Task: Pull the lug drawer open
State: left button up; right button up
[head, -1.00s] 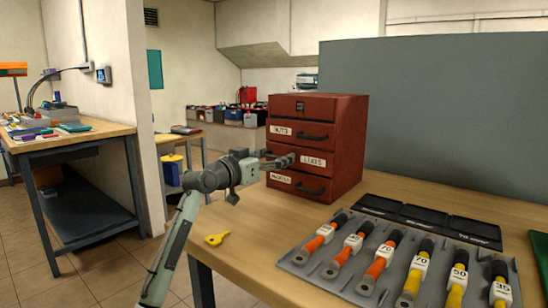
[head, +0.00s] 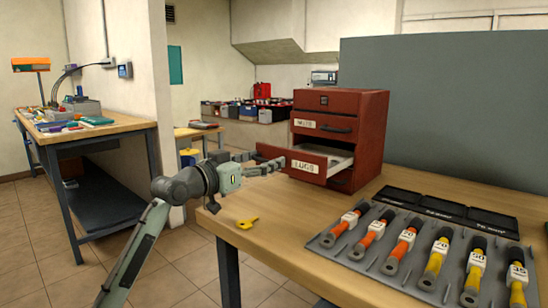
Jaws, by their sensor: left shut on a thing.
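A red drawer cabinet (head: 370,130) stands on the wooden workbench. Its drawer labelled LUGS (head: 322,162) is pulled well out to the left, and its light interior shows. The NUTS drawer (head: 330,126) above it is closed. My left gripper (head: 277,163) is at the front of the LUGS drawer, shut on its handle. The handle itself is mostly hidden by the fingers. The lowest drawer is mostly hidden behind the open one. My right gripper is not in view.
A yellow key-like piece (head: 246,223) lies near the bench's left edge. A grey tray (head: 345,256) of several orange- and yellow-handled tools, with black bins (head: 425,203) behind it, fills the right side. A grey panel (head: 455,110) stands behind. The bench below the open drawer is clear.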

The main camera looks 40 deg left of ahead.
pick_arm(q)
jog(key=shift+s, duration=0.45)
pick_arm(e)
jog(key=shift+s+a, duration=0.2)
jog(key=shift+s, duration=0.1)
pick_arm(q)
jog(key=shift+w, duration=0.1)
jog(key=o, duration=1.2)
jog(key=shift+o, duration=1)
jog(key=shift+d, duration=0.1)
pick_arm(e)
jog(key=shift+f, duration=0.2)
pick_arm(q)
jog(key=s+a, duration=0.1)
jog(key=s, duration=1.1)
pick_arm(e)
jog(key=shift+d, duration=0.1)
